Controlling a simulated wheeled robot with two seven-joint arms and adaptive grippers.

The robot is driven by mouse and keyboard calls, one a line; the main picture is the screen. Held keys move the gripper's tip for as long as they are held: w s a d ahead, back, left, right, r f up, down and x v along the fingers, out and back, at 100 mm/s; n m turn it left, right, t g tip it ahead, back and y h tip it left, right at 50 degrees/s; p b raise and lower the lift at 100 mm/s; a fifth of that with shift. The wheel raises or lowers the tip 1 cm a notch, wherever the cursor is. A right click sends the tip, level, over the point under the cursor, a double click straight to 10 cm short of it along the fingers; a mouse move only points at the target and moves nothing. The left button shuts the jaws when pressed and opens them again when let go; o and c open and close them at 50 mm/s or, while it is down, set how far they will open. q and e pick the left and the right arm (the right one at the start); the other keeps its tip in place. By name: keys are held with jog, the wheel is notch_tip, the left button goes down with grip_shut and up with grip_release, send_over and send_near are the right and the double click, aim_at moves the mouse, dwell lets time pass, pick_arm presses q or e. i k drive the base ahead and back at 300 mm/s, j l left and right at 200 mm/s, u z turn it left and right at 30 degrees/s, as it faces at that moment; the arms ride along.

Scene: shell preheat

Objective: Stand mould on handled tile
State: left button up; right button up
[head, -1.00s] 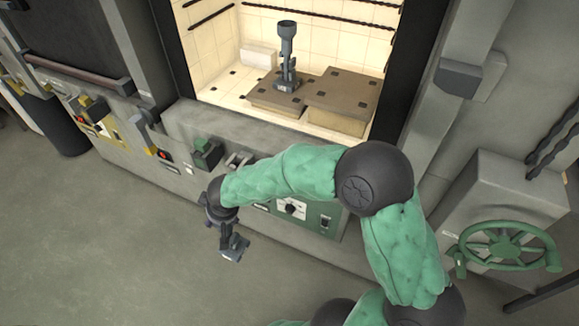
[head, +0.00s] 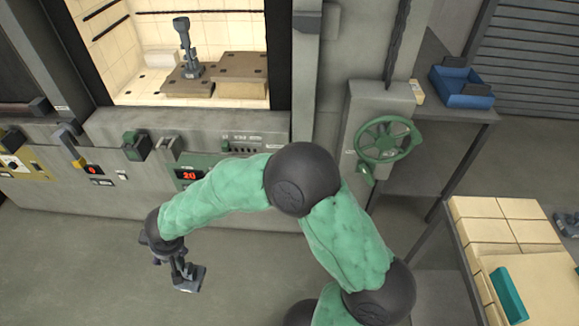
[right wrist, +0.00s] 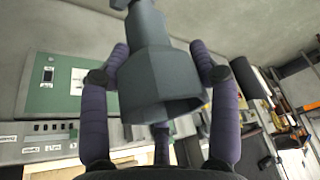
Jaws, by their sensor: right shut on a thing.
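A dark grey mould (head: 190,283) hangs from my right gripper (head: 168,258), low in front of the furnace's panel. In the right wrist view the right gripper (right wrist: 163,85) has purple fingers on both sides of the mould (right wrist: 160,78), whose wide open cup faces the camera. Its far end is cut off by the frame. A similar grey mould (head: 186,45) stands upright with a funnel top on a brown tile (head: 170,83) inside the open furnace. A second brown tile (head: 240,67) lies to its right. I cannot tell which tile is handled. My left gripper is not in view.
A green handwheel (head: 388,141) sticks out right of the furnace opening. A blue tray (head: 462,90) stands on a dark shelf. Cream blocks with a teal piece (head: 508,293) lie on a table at the lower right. The floor at lower left is clear.

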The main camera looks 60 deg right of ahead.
aim_at(548, 294)
jog(key=z, duration=2.95)
